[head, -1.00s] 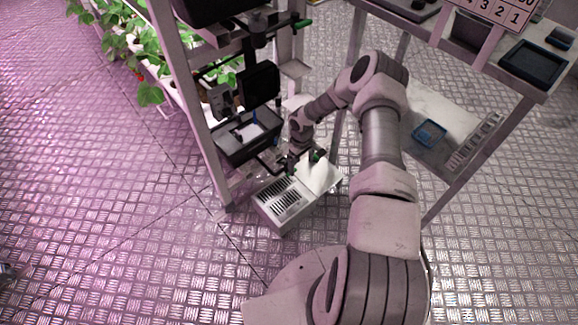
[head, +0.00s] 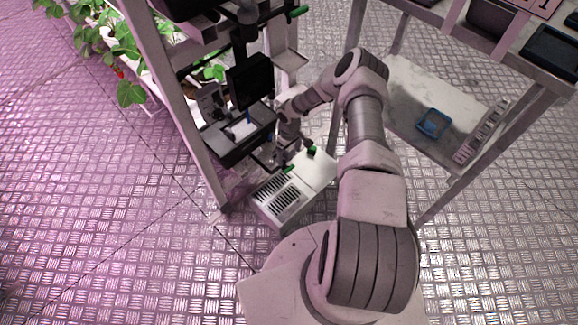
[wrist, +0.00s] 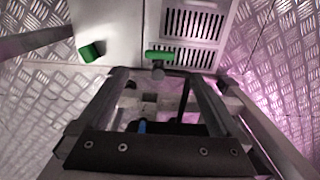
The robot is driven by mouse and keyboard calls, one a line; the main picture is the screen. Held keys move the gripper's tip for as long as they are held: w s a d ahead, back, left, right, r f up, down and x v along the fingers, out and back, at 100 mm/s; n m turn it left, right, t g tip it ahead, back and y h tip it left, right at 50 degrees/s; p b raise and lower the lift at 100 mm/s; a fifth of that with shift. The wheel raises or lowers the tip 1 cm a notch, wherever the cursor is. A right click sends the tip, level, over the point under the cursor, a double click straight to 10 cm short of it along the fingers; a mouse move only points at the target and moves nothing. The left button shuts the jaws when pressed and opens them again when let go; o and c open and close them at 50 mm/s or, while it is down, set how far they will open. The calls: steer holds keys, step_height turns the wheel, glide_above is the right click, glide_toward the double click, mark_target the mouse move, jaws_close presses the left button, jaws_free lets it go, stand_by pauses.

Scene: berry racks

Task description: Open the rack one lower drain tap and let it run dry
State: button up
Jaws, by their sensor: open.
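A green tap handle (wrist: 160,55) lies crosswise just beyond my fingertips in the wrist view, in front of the slotted grate. My gripper (wrist: 154,76) is open, with one dark finger on each side of the handle's line and nothing held. Whether the fingers touch the handle I cannot tell. The tap's outlet is hidden.
A second green knob (head: 312,150) stands on the white box's flat top. A higher green handle (head: 297,12) is on the rack. The rack post (head: 190,120) and a black tray (head: 236,143) are close to my arm. A shelf with a blue dish (head: 434,122) is at right.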

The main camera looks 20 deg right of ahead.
mark_target(289, 168)
step_height(289, 168, down, 9)
steer(key=b, duration=0.3)
steer(key=shift+r, duration=0.1)
steer(key=c, duration=1.4)
